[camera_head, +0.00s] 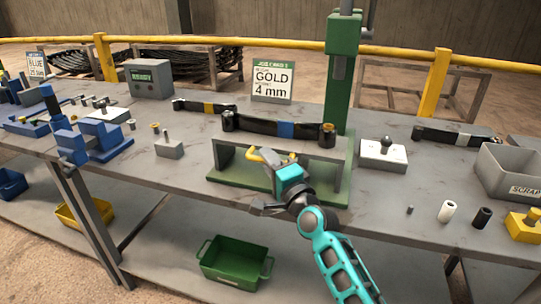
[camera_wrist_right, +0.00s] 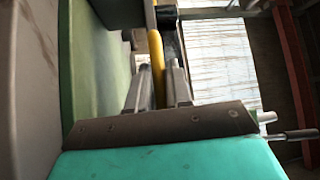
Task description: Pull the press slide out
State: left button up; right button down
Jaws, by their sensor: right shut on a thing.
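The green press (camera_head: 343,90) stands at the middle of the bench, with a green base and a grey slide block (camera_head: 230,142) in front of its column. A dark leaf spring with a blue band (camera_head: 285,130) lies across the top of the block. A yellow handle (camera_head: 256,155) sticks out at the front of the slide. My right gripper (camera_head: 275,160) is shut on this handle. The right wrist view shows the yellow handle bar (camera_wrist_right: 157,60) between the two grey fingers (camera_wrist_right: 158,88). The fingers partly hide the handle. My left gripper is not in view.
A sign reading GOLD 4 mm (camera_head: 273,82) stands behind the press. A white block with a dark knob (camera_head: 384,154) and a grey scrap bin (camera_head: 510,172) stand to the right. A green crate (camera_head: 236,263) sits on the lower shelf.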

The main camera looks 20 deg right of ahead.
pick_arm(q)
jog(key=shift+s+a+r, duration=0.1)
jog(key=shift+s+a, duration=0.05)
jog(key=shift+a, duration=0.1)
pick_arm(e)
jog(key=shift+s+a+f, duration=0.1)
jog(key=shift+s+a, duration=0.15)
jog(key=shift+s, duration=0.05)
jog(key=shift+a+f, duration=0.1)
jog(key=shift+f, duration=0.05)
jog(key=c, duration=1.4)
grip_release()
jog(key=shift+o, duration=1.2)
jog(key=shift+s+r, duration=0.2)
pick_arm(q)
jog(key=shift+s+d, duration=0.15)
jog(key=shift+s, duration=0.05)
pick_arm(e)
jog(key=shift+w, duration=0.1)
jog(key=v, duration=1.3)
